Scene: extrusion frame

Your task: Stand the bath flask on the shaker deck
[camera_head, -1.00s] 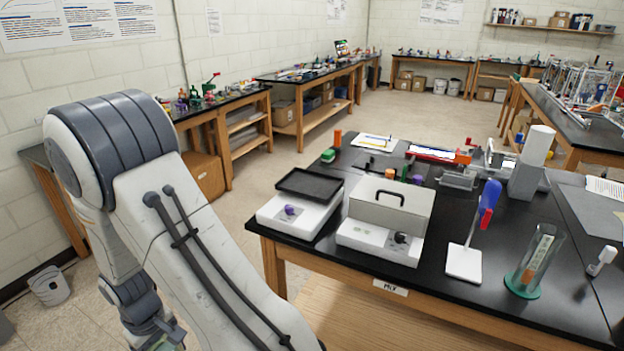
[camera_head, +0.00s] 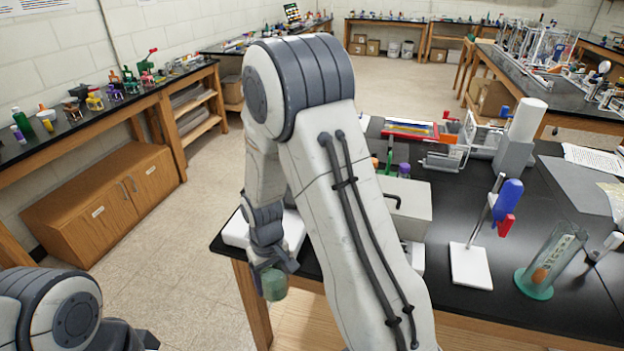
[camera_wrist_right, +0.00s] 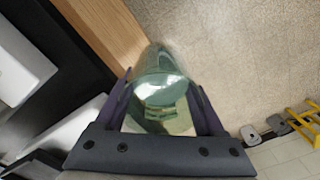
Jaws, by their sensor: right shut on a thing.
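My right gripper (camera_head: 271,264) is shut on the bath flask (camera_head: 274,285), a greenish glass vessel. It holds the flask in the air, just off the bench's front left corner in the head view. In the right wrist view the flask (camera_wrist_right: 160,92) sits between the two purple fingers (camera_wrist_right: 163,112), with the floor behind it. The shaker (camera_head: 234,232), a white box, stands at the bench's left end, close behind the gripper. My right arm hides most of it, and its dark deck does not show in the head view. My left gripper is out of view.
A grey lidded box with a handle (camera_head: 408,207) stands right of the shaker, partly behind my arm. A white-based stand (camera_head: 470,266) and a clear cylinder on a green base (camera_head: 538,277) stand farther right. Black bench top (camera_head: 440,210) is bare between them.

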